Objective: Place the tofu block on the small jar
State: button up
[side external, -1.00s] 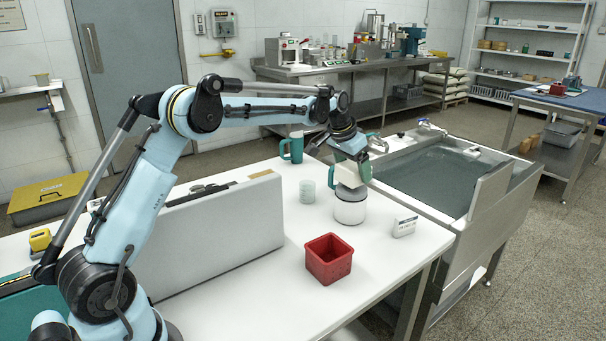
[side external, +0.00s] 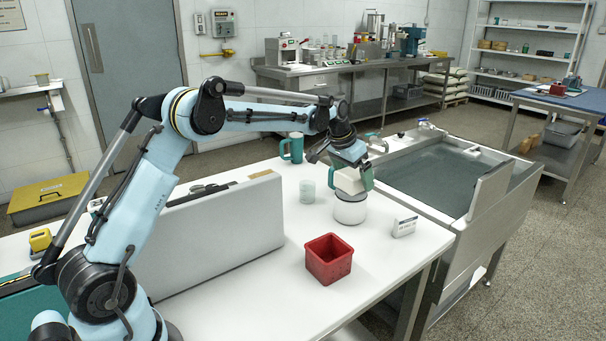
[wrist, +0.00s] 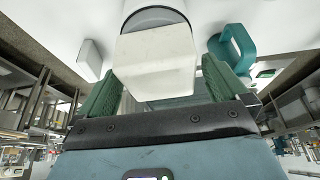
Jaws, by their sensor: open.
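The tofu block (side external: 350,182) is a pale cream block at the top of the small jar (side external: 350,211), a white round jar with a dark rim band. It appears to rest on the jar, though the contact is partly hidden. In the wrist view the block (wrist: 156,65) fills the space between my green fingers, with the jar (wrist: 152,18) directly behind it. My gripper (side external: 351,178) is open around the block, and it also shows in the wrist view (wrist: 160,72). Narrow gaps show beside the block near the fingers.
A grey case (side external: 215,235) stands at left; a water-filled sink (side external: 440,178) adjoins the table at right.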

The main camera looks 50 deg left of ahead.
jog(key=s+d+r, duration=0.4)
jog(key=s+r, duration=0.5)
jog(key=r, duration=0.4)
jog(key=s+d+f+t, duration=0.1)
jog(key=s+d+f, duration=0.3)
jog(key=s, duration=0.6)
jog(key=s+d+f+t, duration=0.1)
jog(key=s+d+f, duration=0.4)
jog(key=s, duration=0.5)
jog(key=shift+f+t, duration=0.3)
jog(key=shift+f, duration=0.1)
